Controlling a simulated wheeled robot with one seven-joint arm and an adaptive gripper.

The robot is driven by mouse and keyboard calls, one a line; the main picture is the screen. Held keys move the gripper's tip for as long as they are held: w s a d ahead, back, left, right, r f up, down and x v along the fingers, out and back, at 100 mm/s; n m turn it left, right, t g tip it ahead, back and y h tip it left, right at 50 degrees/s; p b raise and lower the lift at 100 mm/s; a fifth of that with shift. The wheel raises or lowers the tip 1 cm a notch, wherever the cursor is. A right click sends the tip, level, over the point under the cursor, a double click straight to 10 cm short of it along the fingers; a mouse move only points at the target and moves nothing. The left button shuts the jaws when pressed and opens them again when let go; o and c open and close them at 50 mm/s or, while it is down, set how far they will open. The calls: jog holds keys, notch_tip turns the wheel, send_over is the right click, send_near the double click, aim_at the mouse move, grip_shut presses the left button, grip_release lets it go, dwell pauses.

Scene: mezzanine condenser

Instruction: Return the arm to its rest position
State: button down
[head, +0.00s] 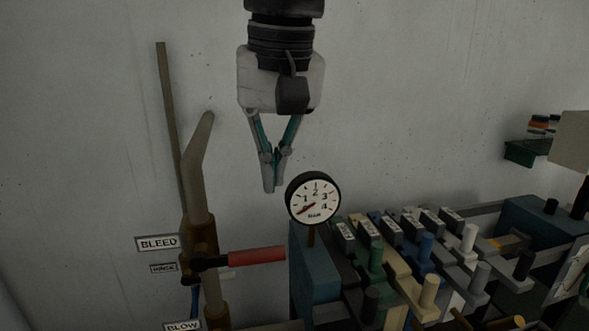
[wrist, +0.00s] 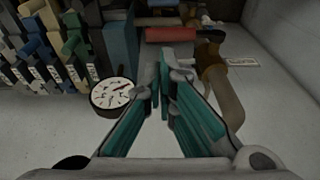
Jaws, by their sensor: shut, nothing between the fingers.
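My gripper (head: 272,186) hangs pointing down in the head view, in front of the pale wall. Its fingertips are together with nothing between them. It is up and to the left of the round pressure gauge (head: 313,199) and apart from it. In the wrist view the closed fingers (wrist: 160,80) reach up the middle of the picture, with the gauge (wrist: 113,93) to their left. The red-handled lever (head: 257,255) sticks out to the right from the brown pipe, below my gripper in the head view. It also shows in the wrist view (wrist: 171,34).
A bent pipe (head: 201,150) stands left of my gripper, by a BLEED label (head: 157,243). A row of coloured levers (head: 402,262) fills the lower right. A small green shelf (head: 527,151) is on the wall at right. The wall around my gripper is bare.

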jog(key=s+d+f+m+t, duration=0.1)
jog(key=s+d+f, duration=0.2)
jog(key=d, duration=0.4)
jog(key=s+d+f+t, duration=0.1)
jog(key=s+d+f, duration=0.2)
jog(key=d+f, duration=0.2)
jog(key=s+d+f+m+t+h, duration=0.1)
jog(key=s+d+f, duration=0.3)
jog(key=d, duration=0.7)
jog(key=shift+f+m+b, duration=0.3)
jog(key=shift+f+b, duration=0.15)
jog(key=shift+f, duration=0.15)
